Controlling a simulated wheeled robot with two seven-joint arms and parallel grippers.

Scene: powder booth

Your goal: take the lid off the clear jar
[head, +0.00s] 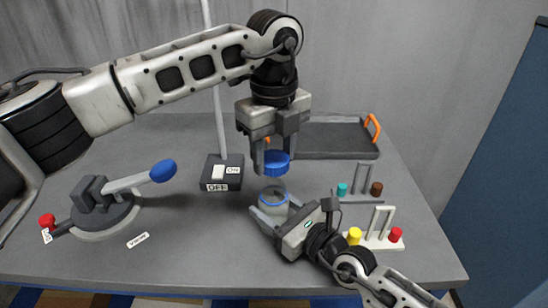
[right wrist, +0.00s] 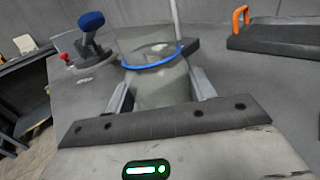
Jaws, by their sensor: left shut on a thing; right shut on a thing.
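The blue lid (head: 276,162) is between the fingers of my left gripper (head: 272,158), which is shut on it. It is held above the clear jar (head: 273,198), with a visible gap between lid and jar. The jar stands on the table with its top open and a blue ring around its neck. My right gripper (head: 268,218) is shut on the jar from the front right. In the right wrist view the jar (right wrist: 160,85) sits between the two fingers, and its blue ring shows clearly. The lid is not seen in that view.
A switch box (head: 222,173) with a pole stands left of the jar. A blue-handled lever device (head: 105,205) is at the left. A dark tray (head: 335,138) with orange handles lies at the back right. Pegs and bracket stands (head: 375,240) are at the right. The front middle table is clear.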

